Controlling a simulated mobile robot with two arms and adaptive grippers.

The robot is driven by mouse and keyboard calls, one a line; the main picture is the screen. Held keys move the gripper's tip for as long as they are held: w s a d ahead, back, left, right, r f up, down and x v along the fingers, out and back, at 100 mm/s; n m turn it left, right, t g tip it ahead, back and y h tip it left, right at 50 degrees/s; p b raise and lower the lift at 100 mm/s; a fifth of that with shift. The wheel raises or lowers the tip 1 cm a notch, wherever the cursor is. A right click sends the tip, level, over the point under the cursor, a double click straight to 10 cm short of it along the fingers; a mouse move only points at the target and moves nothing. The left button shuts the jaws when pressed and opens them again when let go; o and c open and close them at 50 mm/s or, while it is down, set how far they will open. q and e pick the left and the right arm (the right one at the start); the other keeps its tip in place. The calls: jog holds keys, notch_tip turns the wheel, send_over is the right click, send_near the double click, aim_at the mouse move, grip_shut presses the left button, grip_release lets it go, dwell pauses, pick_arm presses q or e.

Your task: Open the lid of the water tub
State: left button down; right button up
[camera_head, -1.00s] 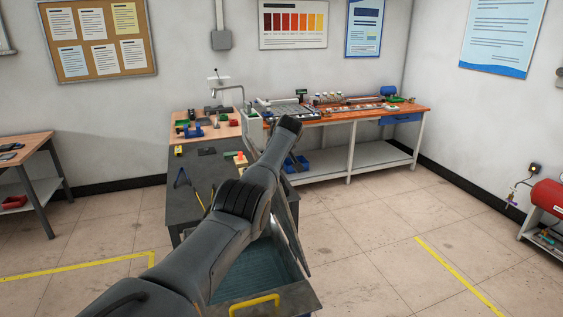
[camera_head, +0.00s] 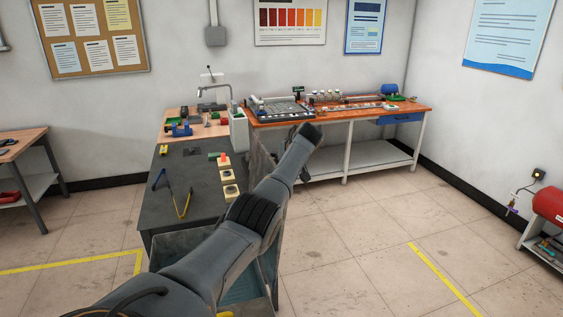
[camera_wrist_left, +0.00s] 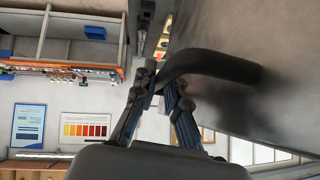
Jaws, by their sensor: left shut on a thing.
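The water tub (camera_head: 185,243) is a grey metal box at the bottom of the head view, with bluish water inside, partly hidden by my left arm. Its lid (camera_head: 262,158) stands raised as a grey panel at the tub's right side, largely behind my arm. In the left wrist view the lid (camera_wrist_left: 270,50) is the grey metal surface on the right, with a dark bent bar handle (camera_wrist_left: 215,65) on it. My left gripper (camera_wrist_left: 163,88) is shut on this handle. My right gripper is not in view.
A dark bench (camera_head: 185,185) with yellow-handled tongs (camera_head: 182,200) and small blocks adjoins the tub. An orange-topped workbench (camera_head: 350,113) stands along the back wall. Open floor lies to the right, with a red tank (camera_head: 550,198) at the far right.

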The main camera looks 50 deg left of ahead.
pick_arm(q)
jog(key=shift+f, duration=0.25)
jog(key=c, duration=1.4)
grip_release()
jog(key=shift+s, duration=0.1)
jog(key=shift+o, duration=0.2)
jog(key=shift+r, duration=0.2)
jog(key=v, duration=1.1)
jog(key=shift+d+r, duration=0.25)
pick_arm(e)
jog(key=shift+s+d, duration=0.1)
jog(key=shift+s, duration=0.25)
pick_arm(q)
jog(key=shift+s+d+f, duration=0.1)
